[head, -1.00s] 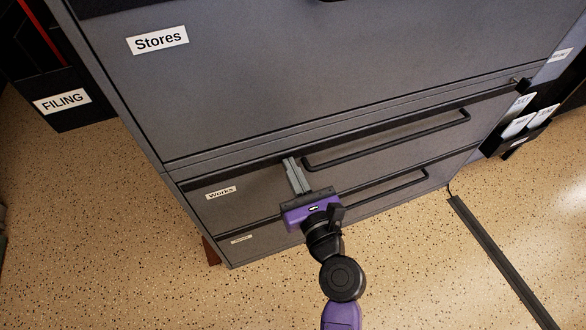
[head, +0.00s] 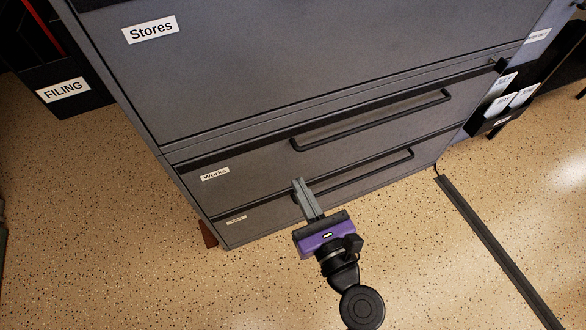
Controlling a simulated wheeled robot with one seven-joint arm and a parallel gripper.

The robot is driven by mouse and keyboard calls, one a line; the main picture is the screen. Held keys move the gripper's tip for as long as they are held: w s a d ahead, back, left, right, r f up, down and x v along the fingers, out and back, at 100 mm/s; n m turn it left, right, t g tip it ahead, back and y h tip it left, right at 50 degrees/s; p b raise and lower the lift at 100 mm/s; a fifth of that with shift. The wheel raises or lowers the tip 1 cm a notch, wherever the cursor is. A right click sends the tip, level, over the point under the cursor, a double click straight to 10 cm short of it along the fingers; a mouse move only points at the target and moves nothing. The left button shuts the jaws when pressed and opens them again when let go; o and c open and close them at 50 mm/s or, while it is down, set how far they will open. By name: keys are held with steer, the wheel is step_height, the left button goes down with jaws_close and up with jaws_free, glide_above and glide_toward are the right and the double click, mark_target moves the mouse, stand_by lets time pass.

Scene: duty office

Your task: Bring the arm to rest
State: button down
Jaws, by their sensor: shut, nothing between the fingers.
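My gripper (head: 298,183) is in the head view, low and right of centre, with its two grey fingers together and nothing between them. Its purple body (head: 325,236) and black wrist show below the fingers. The fingertips appear in front of the grey cabinet, overlapping the left end of the lowest drawer's handle (head: 385,168); I cannot tell whether they touch it. The drawer marked Works (head: 240,175) has a long black handle (head: 370,120) above the fingertips. The large drawer marked Stores (head: 300,70) is above that. The drawers look shut.
A black box marked FILING (head: 63,100) stands on the floor at the left. Black holders with white labels (head: 497,102) are at the cabinet's right. A dark strip (head: 500,255) runs along the floor at the right. The speckled floor (head: 120,220) is clear at lower left.

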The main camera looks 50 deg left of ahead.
steer(key=shift+v, duration=1.3)
